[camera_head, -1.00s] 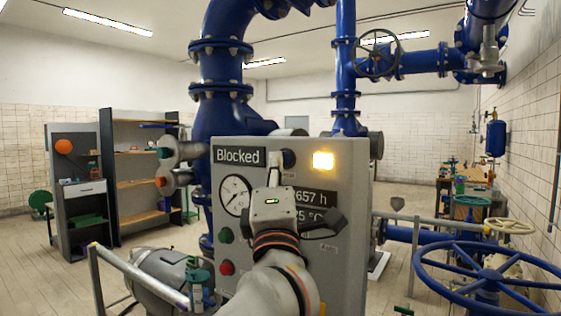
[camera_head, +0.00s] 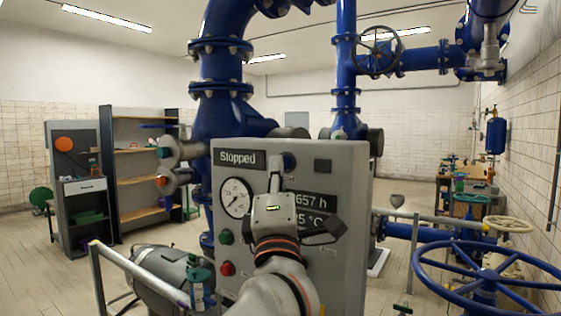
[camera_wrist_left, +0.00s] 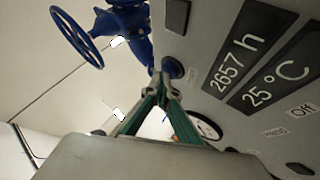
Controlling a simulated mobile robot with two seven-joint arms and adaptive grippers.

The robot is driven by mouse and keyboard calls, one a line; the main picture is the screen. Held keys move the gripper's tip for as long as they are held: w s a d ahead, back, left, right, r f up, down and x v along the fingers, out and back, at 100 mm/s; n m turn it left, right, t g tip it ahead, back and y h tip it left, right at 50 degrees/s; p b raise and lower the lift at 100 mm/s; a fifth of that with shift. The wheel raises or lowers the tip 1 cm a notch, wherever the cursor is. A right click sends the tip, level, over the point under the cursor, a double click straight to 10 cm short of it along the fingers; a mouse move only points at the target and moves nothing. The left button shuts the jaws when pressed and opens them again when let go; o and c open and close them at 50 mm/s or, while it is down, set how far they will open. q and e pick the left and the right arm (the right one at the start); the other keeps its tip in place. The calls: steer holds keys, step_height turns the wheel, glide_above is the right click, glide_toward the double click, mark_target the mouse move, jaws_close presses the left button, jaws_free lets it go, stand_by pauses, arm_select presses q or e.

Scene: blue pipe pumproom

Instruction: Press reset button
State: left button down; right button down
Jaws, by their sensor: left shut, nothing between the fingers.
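The grey control panel (camera_head: 345,200) stands in front of me, its display (camera_head: 239,160) reading "Stopped". A dark blue round button (camera_head: 289,160) sits right of the display; the left wrist view shows it too (camera_wrist_left: 173,68). My left gripper (camera_head: 274,182) is shut and empty, its fingertips (camera_wrist_left: 161,84) just below this button, seemingly a small gap away. The square lamp (camera_head: 323,166) at the upper right is dark. A green button (camera_head: 227,236) and a red button (camera_head: 227,268) are at the lower left. My right gripper is not in view.
A round gauge (camera_head: 236,198) and a black rotary handle (camera_head: 325,230) flank my left wrist. A metal railing (camera_head: 135,272) is at the lower left, and a large blue handwheel (camera_head: 488,272) is at the lower right. Blue pipes rise behind the panel.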

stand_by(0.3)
arm_select(q)
steer(key=s+a+p, duration=0.2)
steer(key=s+a, duration=0.1)
steer(key=s, duration=0.2)
steer(key=shift+a, duration=0.3)
stand_by(0.3)
